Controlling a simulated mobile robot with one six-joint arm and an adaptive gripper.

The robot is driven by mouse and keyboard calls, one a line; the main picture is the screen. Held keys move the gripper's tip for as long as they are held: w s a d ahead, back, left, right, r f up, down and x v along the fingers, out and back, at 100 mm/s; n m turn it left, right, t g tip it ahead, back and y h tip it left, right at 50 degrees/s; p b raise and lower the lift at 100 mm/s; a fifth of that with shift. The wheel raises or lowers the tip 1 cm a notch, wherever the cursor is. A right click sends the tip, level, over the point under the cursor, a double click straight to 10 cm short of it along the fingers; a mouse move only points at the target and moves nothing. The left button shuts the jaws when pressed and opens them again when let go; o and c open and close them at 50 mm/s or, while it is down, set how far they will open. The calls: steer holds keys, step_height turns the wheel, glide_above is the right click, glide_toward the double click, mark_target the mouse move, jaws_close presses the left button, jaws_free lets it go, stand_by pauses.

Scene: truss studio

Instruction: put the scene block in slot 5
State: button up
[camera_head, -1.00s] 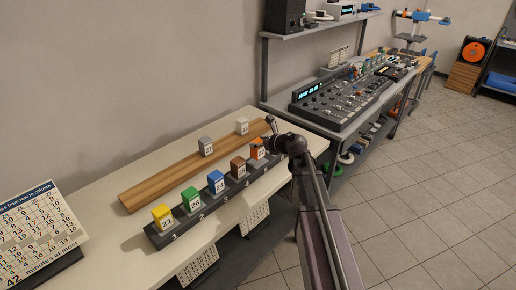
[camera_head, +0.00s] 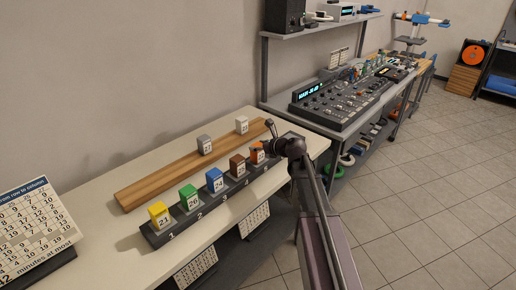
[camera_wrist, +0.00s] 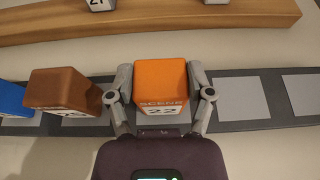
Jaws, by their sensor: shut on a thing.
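The scene block is an orange block (camera_head: 257,153) with a white label reading SCENE 22, legible in the wrist view (camera_wrist: 160,88). It sits at the dark numbered rack (camera_head: 205,209), just right of the brown block (camera_head: 237,165). My gripper (camera_wrist: 160,95) has one finger on each side of the orange block and is shut on it. The block looks upright and at rack level; its underside is hidden, so contact with the rack cannot be seen. In the wrist view, bare grey slot pads (camera_wrist: 240,98) lie right of it.
Yellow (camera_head: 159,214), green (camera_head: 189,197) and blue (camera_head: 214,180) blocks stand on the rack to the left. A wooden rail (camera_head: 150,188) behind holds a grey block (camera_head: 204,144) and a white block (camera_head: 241,124). A mixing desk (camera_head: 340,95) stands beyond.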

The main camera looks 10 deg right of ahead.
steer(key=shift+f, duration=0.15)
steer(key=o, duration=1.2)
steer(key=shift+r, duration=0.2)
steer(key=shift+s+d+r, duration=0.1)
steer(key=shift+s, duration=0.1)
steer(key=p+v, duration=0.4)
steer(key=v, duration=0.7)
steer(key=shift+s+d+r+p, duration=0.1)
steer(key=shift+s+d+p, duration=0.05)
steer(key=shift+d+p, duration=0.15)
steer(key=shift+a, duration=0.1)
